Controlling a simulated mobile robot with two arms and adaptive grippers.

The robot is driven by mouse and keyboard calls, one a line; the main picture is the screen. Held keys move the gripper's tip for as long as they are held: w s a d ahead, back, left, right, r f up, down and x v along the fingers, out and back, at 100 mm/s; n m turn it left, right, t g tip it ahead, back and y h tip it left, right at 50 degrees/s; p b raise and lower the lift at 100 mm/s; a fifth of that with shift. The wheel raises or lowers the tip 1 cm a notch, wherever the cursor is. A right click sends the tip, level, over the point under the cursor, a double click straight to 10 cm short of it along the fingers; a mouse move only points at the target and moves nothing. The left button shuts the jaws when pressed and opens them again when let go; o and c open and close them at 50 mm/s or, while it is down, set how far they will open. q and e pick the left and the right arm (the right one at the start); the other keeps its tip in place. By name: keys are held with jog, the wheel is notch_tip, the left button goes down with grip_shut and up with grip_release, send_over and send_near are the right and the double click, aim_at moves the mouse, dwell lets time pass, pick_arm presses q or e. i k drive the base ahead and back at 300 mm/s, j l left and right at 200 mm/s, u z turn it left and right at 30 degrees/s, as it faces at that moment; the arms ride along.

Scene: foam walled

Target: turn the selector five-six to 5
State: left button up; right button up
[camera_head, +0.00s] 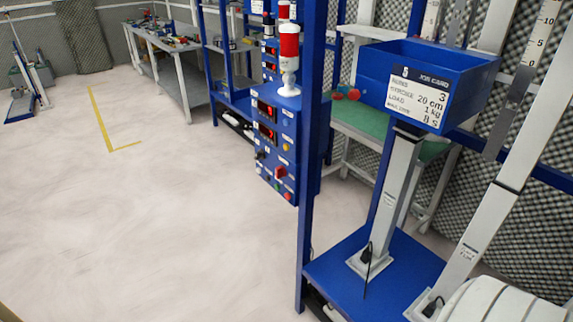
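A blue bin (430,85) with a job card sits on a white post right of the panel. A blue upright (310,150) stands just right of the panel. A red-and-white signal lamp (289,60) tops it. Open floor (140,220) lies left. A workbench (175,60) stands behind.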

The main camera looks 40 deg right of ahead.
aim_at(260, 155)
jog(key=i+l, duration=0.15)
jog(key=i, duration=0.15)
jog(key=i+l, duration=0.1)
jog(key=i, duration=0.2)
jog(key=i+z, duration=0.2)
jog(key=z, duration=0.15)
jog(key=i+l+z, duration=0.1)
jog(key=z, duration=0.2)
jog(key=i+j+z, duration=0.1)
jog(key=i+z, duration=0.25)
